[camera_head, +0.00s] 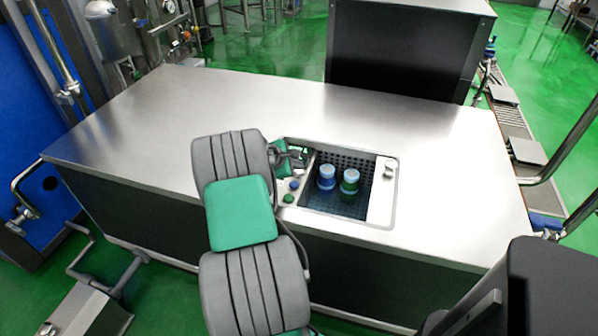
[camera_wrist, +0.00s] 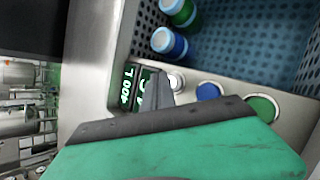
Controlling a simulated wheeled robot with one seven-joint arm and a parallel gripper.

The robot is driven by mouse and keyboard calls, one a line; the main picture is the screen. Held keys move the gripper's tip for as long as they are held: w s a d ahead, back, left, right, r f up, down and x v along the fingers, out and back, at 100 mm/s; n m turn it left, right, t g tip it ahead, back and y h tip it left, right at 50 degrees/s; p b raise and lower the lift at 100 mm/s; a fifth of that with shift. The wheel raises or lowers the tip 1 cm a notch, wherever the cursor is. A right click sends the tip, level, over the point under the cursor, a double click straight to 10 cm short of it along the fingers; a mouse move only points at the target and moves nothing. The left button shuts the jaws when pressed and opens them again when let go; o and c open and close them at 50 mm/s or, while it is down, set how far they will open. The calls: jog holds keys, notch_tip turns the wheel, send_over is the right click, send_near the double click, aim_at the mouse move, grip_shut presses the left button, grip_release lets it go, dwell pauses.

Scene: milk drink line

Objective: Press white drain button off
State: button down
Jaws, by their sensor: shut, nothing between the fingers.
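The white button (camera_wrist: 177,81) shows in the wrist view on the metal panel, left of the blue button (camera_wrist: 208,92) and the green button (camera_wrist: 263,108). My gripper (camera_wrist: 160,88) is shut and empty, its tip right beside the white button and partly covering it. Whether the tip touches or presses it I cannot tell. In the head view my gripper (camera_head: 300,158) is over the left rim of the sunken basin (camera_head: 392,213). The blue button (camera_head: 294,185) and green button (camera_head: 288,198) show there; the white one is not clearly visible.
A lit display (camera_wrist: 127,87) reading 400 L is left of the fingers. A blue-bodied bottle (camera_head: 326,178) and a green-bodied bottle (camera_head: 349,184) stand in the basin. A white fitting (camera_head: 389,167) is on its right rim. The steel worktop (camera_head: 150,118) is clear at left.

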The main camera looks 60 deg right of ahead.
aim_at(297, 173)
jog(key=shift+f, duration=0.45)
dwell(0.5)
jog(key=shift+r+p, duration=0.75)
jog(key=shift+r, duration=0.2)
notch_tip(297, 173, up, 6)
jog(key=p, duration=0.4)
jog(key=shift+p, duration=0.4)
